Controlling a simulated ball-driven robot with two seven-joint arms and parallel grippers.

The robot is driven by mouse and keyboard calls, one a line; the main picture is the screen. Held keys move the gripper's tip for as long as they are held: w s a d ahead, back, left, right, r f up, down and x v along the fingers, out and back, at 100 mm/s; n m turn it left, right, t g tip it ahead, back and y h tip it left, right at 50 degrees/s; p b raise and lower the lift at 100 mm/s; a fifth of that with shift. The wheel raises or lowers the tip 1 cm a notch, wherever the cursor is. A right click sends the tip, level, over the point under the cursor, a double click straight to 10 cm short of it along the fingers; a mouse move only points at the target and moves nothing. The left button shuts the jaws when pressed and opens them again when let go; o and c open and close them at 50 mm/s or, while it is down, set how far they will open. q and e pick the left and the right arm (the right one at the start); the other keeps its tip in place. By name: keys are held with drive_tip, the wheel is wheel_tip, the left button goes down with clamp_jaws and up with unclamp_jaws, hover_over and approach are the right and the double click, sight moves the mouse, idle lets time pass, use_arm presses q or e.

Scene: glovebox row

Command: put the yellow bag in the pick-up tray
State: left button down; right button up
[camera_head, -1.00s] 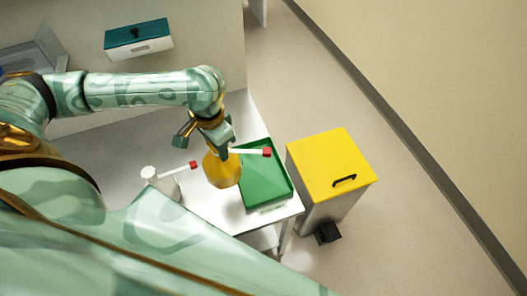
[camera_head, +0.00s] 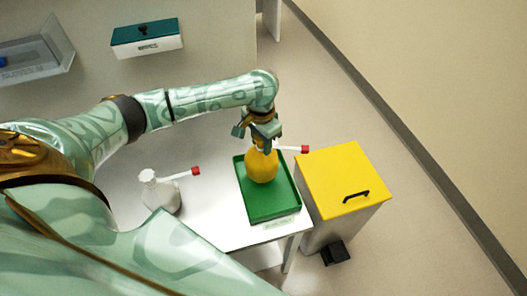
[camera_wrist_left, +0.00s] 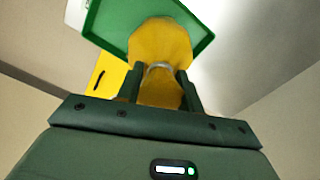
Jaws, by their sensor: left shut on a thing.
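The yellow bag (camera_head: 262,167) hangs from my left gripper (camera_head: 262,140), over the far part of the green pick-up tray (camera_head: 270,206). In the left wrist view the bag (camera_wrist_left: 160,50) sits between the two fingers (camera_wrist_left: 160,88), which are shut on its narrow neck with a pale band around it. The tray (camera_wrist_left: 112,22) shows behind the bag in that view. I cannot tell whether the bag's bottom touches the tray. My right gripper is not in view.
A white bottle (camera_head: 160,192) with a red-tipped spout stands on the white table (camera_head: 215,225), left of the tray. Another red-tipped spout (camera_head: 304,149) shows behind the bag. A yellow-lidded bin (camera_head: 340,180) stands right of the table. A teal-lidded box (camera_head: 146,38) is at the back.

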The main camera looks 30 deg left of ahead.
use_arm(q)
drive_tip(key=shift+w+d+f, duration=0.1)
drive_tip(key=shift+w+f, duration=0.15)
drive_tip(key=shift+f, duration=0.1)
wheel_tip(320, 180, down, 3)
drive_tip(key=shift+b, duration=1)
drive_tip(key=c, duration=0.9)
unclamp_jaws()
drive_tip(key=shift+f, duration=0.1)
wheel_tip(320, 180, up, 12)
drive_tip(key=p, duration=0.5)
drive_tip(key=shift+p, duration=0.3)
